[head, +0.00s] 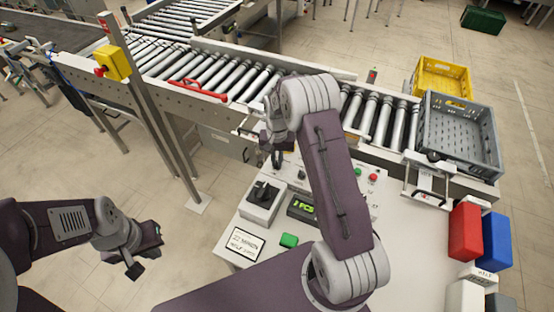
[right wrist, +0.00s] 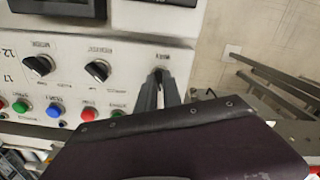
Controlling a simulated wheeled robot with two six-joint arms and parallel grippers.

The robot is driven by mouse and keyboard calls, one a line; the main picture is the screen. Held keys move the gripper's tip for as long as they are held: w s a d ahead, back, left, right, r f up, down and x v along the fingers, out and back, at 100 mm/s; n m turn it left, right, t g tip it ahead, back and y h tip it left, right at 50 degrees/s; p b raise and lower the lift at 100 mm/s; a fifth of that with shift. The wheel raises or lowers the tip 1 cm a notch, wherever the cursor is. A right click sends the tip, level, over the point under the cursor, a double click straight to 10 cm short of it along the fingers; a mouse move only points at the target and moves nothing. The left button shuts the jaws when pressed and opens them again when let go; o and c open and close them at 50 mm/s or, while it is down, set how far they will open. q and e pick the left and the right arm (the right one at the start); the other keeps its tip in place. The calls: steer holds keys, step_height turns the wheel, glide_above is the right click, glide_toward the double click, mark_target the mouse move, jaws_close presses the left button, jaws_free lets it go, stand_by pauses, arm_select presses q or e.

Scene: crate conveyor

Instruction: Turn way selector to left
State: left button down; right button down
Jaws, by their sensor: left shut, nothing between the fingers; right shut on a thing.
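The way selector (right wrist: 161,72) is a small knob at the end of a row of knobs on the white control panel (right wrist: 125,75) in the right wrist view. My right gripper (right wrist: 160,88) is shut on it, and its dark fingers hide most of the knob, so I cannot read its pointing direction. In the head view my right gripper (head: 277,158) reaches down at the panel's back edge, partly hidden by my own arm. My left gripper (head: 138,266) is shut and empty, over the floor left of the panel.
Two more black knobs (right wrist: 98,71) and coloured buttons (right wrist: 55,109) sit beside the selector. Behind are the roller conveyor (head: 225,75), a grey crate (head: 460,150) and a yellow crate (head: 441,66).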

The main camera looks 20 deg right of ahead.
mark_target(277, 162)
steer(key=n, duration=0.4)
steer(key=shift+r+n, duration=0.1)
steer(key=shift+n, duration=0.2)
stand_by(0.4)
steer(key=c, duration=1.5)
jaws_free()
step_height(277, 162, up, 9)
steer(key=b, duration=0.1)
